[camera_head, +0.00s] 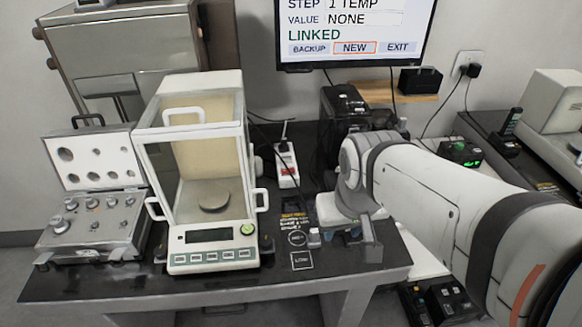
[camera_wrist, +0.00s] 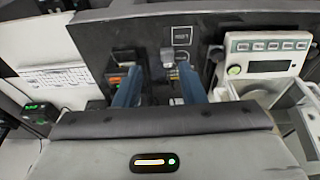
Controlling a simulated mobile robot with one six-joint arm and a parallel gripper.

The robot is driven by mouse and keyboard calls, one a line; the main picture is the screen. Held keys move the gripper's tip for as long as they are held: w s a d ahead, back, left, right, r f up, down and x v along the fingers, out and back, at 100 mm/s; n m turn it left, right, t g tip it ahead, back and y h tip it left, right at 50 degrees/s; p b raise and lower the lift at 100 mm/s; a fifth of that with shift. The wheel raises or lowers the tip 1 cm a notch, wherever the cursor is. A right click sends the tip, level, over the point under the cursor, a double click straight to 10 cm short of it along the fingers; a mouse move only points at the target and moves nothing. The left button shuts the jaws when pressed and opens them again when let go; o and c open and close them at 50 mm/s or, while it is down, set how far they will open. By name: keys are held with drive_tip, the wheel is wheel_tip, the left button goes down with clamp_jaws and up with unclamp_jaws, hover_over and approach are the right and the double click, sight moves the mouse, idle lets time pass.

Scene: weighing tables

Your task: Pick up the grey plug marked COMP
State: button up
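A small light grey block, likely the plug (camera_head: 314,238), stands on the dark table beside a ring mark, right of the balance. It also shows in the wrist view (camera_wrist: 167,56), just beyond my fingertips and nearer the right finger. Its marking is too small to read. My gripper (camera_wrist: 159,72) is open, its two blue fingers apart with nothing clearly held between them. In the head view one finger (camera_head: 371,242) shows low over the table, right of the plug; the other is mostly hidden.
A balance (camera_head: 213,258) with a glass draft shield stands left of the plug. A weight case (camera_head: 95,235) is further left. A power strip (camera_head: 286,165) lies behind. A framed square mark (camera_head: 302,261) is in front, on bare table. A screen (camera_head: 350,35) reads NONE and LINKED.

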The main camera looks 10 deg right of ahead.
drive_tip(key=shift+w+f, duration=0.1)
drive_tip(key=shift+w, duration=0.1)
drive_tip(key=shift+o, duration=0.8)
drive_tip(key=shift+d, duration=0.15)
drive_tip(key=shift+o, duration=0.2)
drive_tip(key=shift+w, duration=0.1)
drive_tip(key=g+p, duration=0.3)
drive_tip(key=p, duration=0.7)
hover_over(314, 231)
drive_tip(key=f, duration=1)
drive_tip(key=shift+s+d+f, duration=0.2)
drive_tip(key=shift+d+f, duration=0.05)
drive_tip(key=shift+f, duration=0.15)
drive_tip(key=shift+w+f, duration=0.1)
drive_tip(key=shift+f, duration=0.55)
drive_tip(key=shift+w+a+f+p, duration=0.1)
drive_tip(key=shift+f+p, duration=0.35)
drive_tip(key=shift+f, duration=1.45)
drive_tip(key=shift+a+f+p, duration=0.1)
drive_tip(key=shift+f+p, duration=0.3)
drive_tip(key=shift+f, duration=1.45)
